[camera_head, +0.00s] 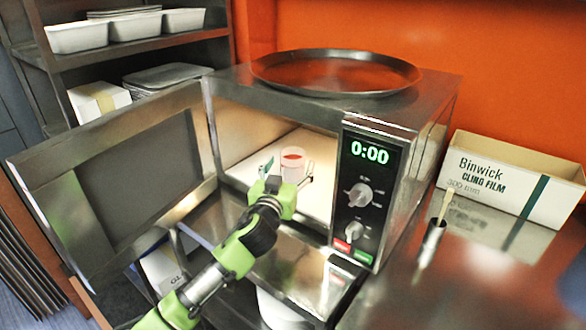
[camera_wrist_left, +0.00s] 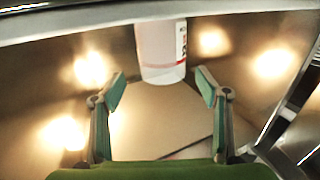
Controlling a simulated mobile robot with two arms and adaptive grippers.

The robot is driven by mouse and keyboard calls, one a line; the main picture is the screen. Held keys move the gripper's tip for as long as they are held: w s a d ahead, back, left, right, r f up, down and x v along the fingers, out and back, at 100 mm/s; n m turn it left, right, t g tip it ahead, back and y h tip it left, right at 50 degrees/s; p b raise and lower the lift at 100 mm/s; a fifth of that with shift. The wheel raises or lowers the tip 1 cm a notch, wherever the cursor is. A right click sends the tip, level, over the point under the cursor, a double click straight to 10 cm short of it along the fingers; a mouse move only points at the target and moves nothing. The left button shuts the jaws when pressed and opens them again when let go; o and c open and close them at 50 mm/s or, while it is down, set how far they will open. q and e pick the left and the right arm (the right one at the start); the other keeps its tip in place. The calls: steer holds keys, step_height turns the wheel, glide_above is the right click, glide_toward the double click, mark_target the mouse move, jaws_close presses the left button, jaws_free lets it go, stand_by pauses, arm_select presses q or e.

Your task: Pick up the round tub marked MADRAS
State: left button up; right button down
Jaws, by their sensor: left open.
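My left gripper (camera_head: 287,181) reaches in through the microwave opening. It is open, its two fingers (camera_wrist_left: 160,92) apart with nothing between them, and the tub is just beyond the tips. The gripper hides the tub's lower part in the head view. My right gripper is not in view.
The microwave door (camera_head: 110,180) stands open to the left, near my left arm. A round dark tray (camera_head: 335,73) lies on top of the microwave. A cling film box (camera_head: 510,180) stands on the counter to the right. White containers (camera_head: 135,26) sit on the shelf at upper left.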

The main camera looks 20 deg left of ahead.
mark_target(296, 149)
arm_select(q)
steer(key=shift+w+a+r, duration=0.1)
steer(key=shift+w+r, duration=0.05)
steer(key=shift+w, duration=0.25)
steer(key=shift+w+a+f+p, duration=0.15)
steer(key=shift+w+p, duration=0.1)
steer(key=shift+w, duration=0.9)
steer(key=shift+w+a+f+p, duration=0.1)
steer(key=shift+w+p, duration=0.15)
steer(key=shift+w, duration=0.85)
steer(key=c, duration=1.4)
steer(key=shift+r, duration=0.15)
steer(key=shift+c, duration=0.8)
steer(key=shift+r, duration=0.1)
